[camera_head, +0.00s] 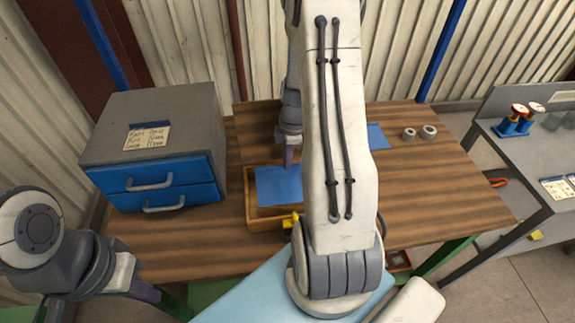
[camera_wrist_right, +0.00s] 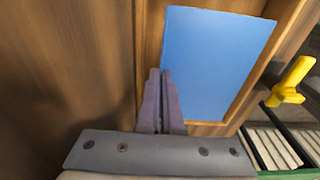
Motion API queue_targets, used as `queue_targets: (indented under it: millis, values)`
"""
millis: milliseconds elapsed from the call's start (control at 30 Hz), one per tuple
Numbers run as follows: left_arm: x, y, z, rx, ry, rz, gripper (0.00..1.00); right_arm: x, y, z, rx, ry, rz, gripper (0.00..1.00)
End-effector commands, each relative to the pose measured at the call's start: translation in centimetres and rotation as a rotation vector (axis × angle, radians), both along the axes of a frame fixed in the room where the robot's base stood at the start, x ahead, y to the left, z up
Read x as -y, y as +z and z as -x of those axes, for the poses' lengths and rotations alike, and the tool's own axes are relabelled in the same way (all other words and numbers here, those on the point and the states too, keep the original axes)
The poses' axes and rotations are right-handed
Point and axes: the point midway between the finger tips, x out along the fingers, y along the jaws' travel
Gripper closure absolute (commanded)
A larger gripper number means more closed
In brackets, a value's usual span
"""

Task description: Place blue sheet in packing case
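The packing case (camera_head: 251,212) is an open wooden box on the table. A blue sheet (camera_head: 275,188) is at its opening, covering most of the inside; its exact height is hard to judge. In the right wrist view the sheet (camera_wrist_right: 215,65) lies between the case walls (camera_wrist_right: 288,30). My right gripper (camera_head: 289,158) points down at the sheet's far edge. Its purple fingers (camera_wrist_right: 161,75) are close together with that edge at their tips, and look shut on it. A second blue sheet (camera_head: 377,137) lies on the table behind my right arm. My left gripper (camera_head: 145,292) is low at the left, its fingertips unclear.
A grey cabinet with blue drawers (camera_head: 160,185) stands left of the case. A yellow object (camera_head: 291,221) is at the case's front; it also shows in the wrist view (camera_wrist_right: 290,82). Two grey rings (camera_head: 428,131) sit at the table's back right. The table's right side is clear.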

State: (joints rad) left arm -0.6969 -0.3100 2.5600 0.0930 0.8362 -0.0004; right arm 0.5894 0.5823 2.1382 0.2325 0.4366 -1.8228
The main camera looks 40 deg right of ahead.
Motion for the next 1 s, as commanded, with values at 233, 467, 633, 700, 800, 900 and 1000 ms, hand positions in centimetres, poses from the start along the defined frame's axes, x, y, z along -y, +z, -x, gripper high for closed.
queue_targets:
  millis: [233,467,633,700,800,900,1000]
  values:
    - [0.0,0.7,0.0,0.0,0.0,0.0,1.0,0.0,-2.9,0.2,-0.003,-0.001,-0.002,1.0]
    - [0.0,0.6,0.0,0.0,0.0,0.0,1.0,0.1,-3.1,0.2,-0.001,-0.001,0.001,1.0]
    - [0.0,0.0,0.0,0.0,0.0,0.0,1.0,0.1,-3.5,0.2,-0.001,-0.001,0.001,1.0]
    - [0.0,-0.2,0.0,0.0,0.0,0.0,1.0,0.1,-3.6,0.2,-0.001,-0.001,0.0,1.0]
    - [0.0,-0.5,0.0,0.0,0.0,0.0,1.0,0.1,-3.9,0.2,-0.001,-0.001,0.0,1.0]
    - [0.0,-0.8,0.0,0.0,0.0,0.0,1.0,0.1,-4.1,0.2,-0.001,-0.001,0.0,1.0]
    - [0.0,-1.1,0.0,0.0,0.0,0.0,1.0,0.1,-4.3,0.2,-0.001,-0.001,0.0,1.0]
